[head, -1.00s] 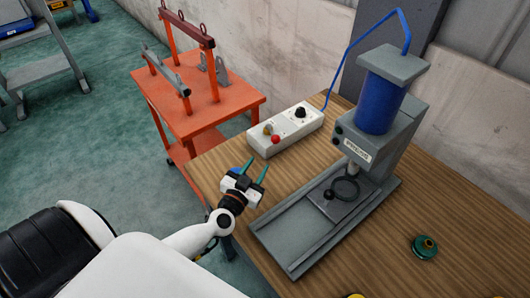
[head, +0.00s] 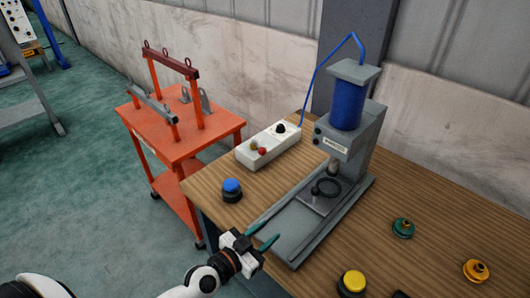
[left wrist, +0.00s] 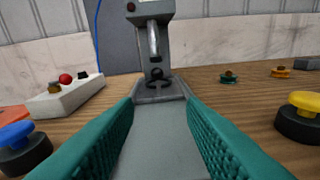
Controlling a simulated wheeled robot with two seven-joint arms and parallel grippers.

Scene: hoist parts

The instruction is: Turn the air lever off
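A white control box (head: 268,147) lies on the wooden table, left of the press, with a red knob (head: 262,151), a brass-coloured fitting (head: 254,145) and a black knob (head: 280,128) on top. I cannot tell which of these is the air lever. The box also shows at the left of the left wrist view (left wrist: 68,97). My left gripper (head: 265,231) has its green fingers apart with nothing between them, by the front end of the press base. In the left wrist view the open fingers (left wrist: 160,100) point towards the press. My right gripper is not in view.
The grey press (head: 345,140) with a blue cylinder (head: 347,105) stands right of the box. A blue button (head: 232,190) sits near the table's left edge, a yellow button (head: 352,284) at the front. Green (head: 403,228) and orange (head: 476,271) parts lie right. An orange cart (head: 180,140) stands left.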

